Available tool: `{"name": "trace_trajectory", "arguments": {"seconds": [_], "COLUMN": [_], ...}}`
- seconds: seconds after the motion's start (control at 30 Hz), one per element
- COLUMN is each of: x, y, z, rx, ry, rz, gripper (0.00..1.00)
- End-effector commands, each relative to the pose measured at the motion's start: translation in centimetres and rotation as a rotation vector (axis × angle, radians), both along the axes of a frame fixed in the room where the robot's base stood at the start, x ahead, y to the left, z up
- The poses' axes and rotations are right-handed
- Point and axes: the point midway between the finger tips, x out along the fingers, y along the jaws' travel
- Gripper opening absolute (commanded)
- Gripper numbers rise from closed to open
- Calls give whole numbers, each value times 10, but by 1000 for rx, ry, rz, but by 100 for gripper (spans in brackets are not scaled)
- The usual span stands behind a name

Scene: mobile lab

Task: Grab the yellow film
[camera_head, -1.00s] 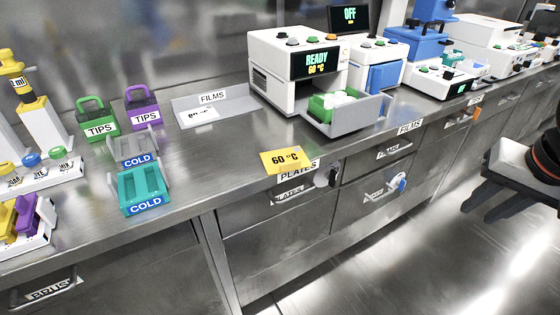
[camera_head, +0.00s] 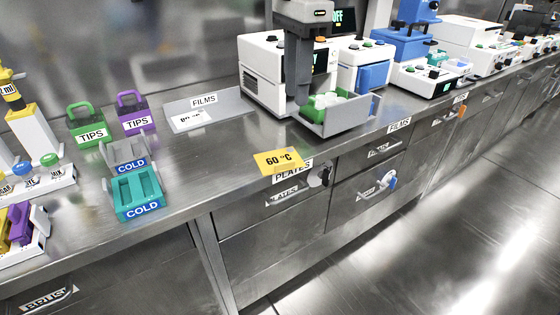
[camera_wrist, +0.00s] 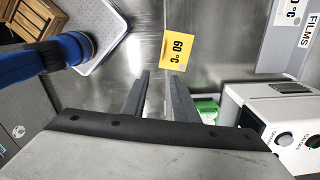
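The yellow film (camera_head: 279,161), marked 60 °C, lies at the front edge of the steel counter, above the PLATES drawer label. In the wrist view the yellow film (camera_wrist: 177,50) shows just beyond my fingertips, apart from them. My gripper (camera_head: 301,101) hangs down in front of the white READY machine, behind and above the film in the head view. In the wrist view my gripper (camera_wrist: 160,78) has its two dark fingers apart with nothing between them.
The white machine (camera_head: 262,75) has an open tray (camera_head: 352,118) holding a green rack, close to my gripper. A grey FILMS tray (camera_head: 232,105) with a white film (camera_head: 188,120) stands to the left. The teal COLD block (camera_head: 137,190) is farther left. Counter between is clear.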

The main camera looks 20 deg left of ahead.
Motion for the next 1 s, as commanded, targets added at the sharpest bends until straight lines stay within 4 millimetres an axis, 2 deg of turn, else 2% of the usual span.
{"name": "trace_trajectory", "arguments": {"seconds": [0.03,0.17,0.7,0.83,1.0], "x": [-2,-4,-4,-4,-4], "y": [7,12,12,12,12], "z": [1,-6,-97,-112,-121], "rx": [-4,-8,-8,-7,-7], "ry": [3,7,7,6,6], "rz": [-8,-22,-22,-22,-21], "gripper": [27,27,27,27,27]}}
